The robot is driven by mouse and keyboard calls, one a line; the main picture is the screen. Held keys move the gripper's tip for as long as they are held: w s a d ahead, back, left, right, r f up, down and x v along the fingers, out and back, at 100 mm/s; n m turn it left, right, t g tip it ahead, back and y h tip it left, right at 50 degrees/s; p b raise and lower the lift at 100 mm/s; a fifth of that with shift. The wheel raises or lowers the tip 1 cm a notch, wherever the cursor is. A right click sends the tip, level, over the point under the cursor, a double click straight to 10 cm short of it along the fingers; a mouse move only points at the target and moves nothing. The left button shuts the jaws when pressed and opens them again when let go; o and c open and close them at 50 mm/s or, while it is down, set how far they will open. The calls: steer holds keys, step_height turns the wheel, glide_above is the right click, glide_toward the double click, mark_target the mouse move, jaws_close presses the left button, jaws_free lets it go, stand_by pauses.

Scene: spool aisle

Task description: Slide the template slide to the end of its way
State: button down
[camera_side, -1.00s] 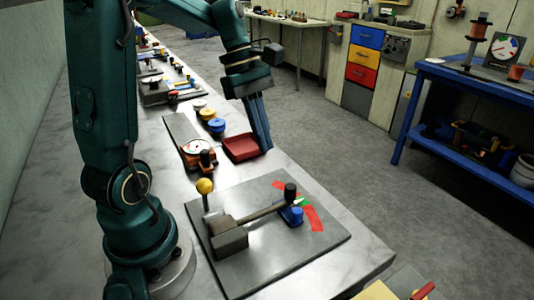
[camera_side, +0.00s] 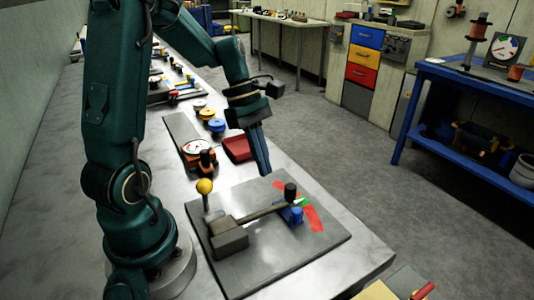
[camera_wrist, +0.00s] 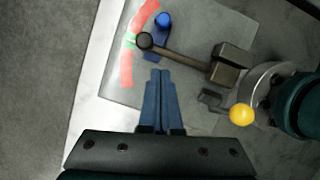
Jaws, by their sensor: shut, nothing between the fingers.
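My gripper (camera_side: 263,172) is shut and empty, its blue fingers pointing down near the far edge of a grey plate (camera_side: 262,262). In the wrist view the closed fingers (camera_wrist: 160,74) lie below a dark lever arm (camera_wrist: 183,59), without visible contact. The lever has a black knob (camera_side: 290,190) at its end, over a red and green arc (camera_side: 313,216). A blue piece (camera_side: 296,217) sits beside the knob. A yellow ball handle (camera_side: 204,187) stands upright beside the lever's dark block (camera_side: 229,238). I cannot tell which part is the template slide.
A red tray (camera_side: 237,148), a dial gauge (camera_side: 194,149) and yellow and blue spools (camera_side: 216,125) stand on the bench behind the plate. The bench (camera_side: 365,252) ends just right of the plate. A blue shelf unit (camera_side: 460,78) stands across the floor.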

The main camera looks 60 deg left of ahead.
mark_target(296, 217)
steer(key=x, duration=0.5)
steer(key=shift+s+d+f, duration=0.1)
steer(key=shift+f, duration=0.15)
steer(key=shift+w+d+r, duration=0.1)
steer(key=shift+w+d, duration=0.05)
steer(key=shift+d, duration=0.4)
steer(key=shift+w+d+r, duration=0.1)
steer(key=shift+w+d, duration=0.1)
steer(key=shift+d, duration=0.3)
steer(key=shift+w+d, duration=0.25)
steer(key=shift+d, duration=0.55)
steer(key=shift+d, duration=3.3)
